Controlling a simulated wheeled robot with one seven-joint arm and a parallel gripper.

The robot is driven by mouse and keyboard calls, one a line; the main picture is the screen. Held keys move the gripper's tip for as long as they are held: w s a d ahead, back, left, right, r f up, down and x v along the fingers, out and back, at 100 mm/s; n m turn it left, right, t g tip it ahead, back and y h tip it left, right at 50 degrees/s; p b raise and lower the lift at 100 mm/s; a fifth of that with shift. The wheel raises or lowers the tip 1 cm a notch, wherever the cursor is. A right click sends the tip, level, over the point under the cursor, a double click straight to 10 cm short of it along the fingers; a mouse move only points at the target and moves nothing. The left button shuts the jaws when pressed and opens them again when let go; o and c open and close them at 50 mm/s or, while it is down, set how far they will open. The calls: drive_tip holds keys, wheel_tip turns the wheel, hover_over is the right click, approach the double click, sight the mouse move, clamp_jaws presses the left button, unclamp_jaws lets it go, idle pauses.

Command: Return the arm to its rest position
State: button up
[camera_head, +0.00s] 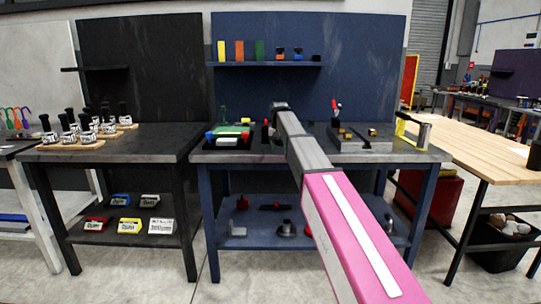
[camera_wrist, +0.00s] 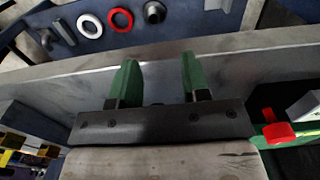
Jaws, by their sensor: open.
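My gripper (camera_wrist: 157,78) shows in the wrist view with its two green fingers apart and nothing between them. It points over the front edge of the bench, with the lower shelf beyond. In the head view my arm, pink and grey, reaches forward from the lower right to the blue workbench (camera_head: 230,156). Its far end is over the middle of the bench top. The fingers cannot be made out there.
On the blue bench stand a tray with colored parts (camera_head: 228,142) at left and a grey metal fixture (camera_head: 362,145) at right. A black bench (camera_head: 150,145) is to the left and a wooden table (camera_head: 480,150) to the right. The lower shelf (camera_head: 262,228) holds several small parts.

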drive_tip(key=s+d+f, duration=0.5)
drive_tip(key=s+f, duration=0.3)
drive_tip(key=f, duration=0.3)
drive_tip(key=s+d+f, duration=0.4)
drive_tip(key=s+f, duration=0.4)
drive_tip(key=f, duration=0.3)
drive_tip(key=s+d+f, duration=0.3)
drive_tip(key=s+f, duration=0.3)
drive_tip(key=s, duration=0.4)
drive_tip(key=s+d+f, duration=0.3)
drive_tip(key=s+f, duration=0.4)
drive_tip(key=s, duration=0.2)
drive_tip(key=shift+s+f, duration=0.15)
drive_tip(key=shift+s, duration=0.2)
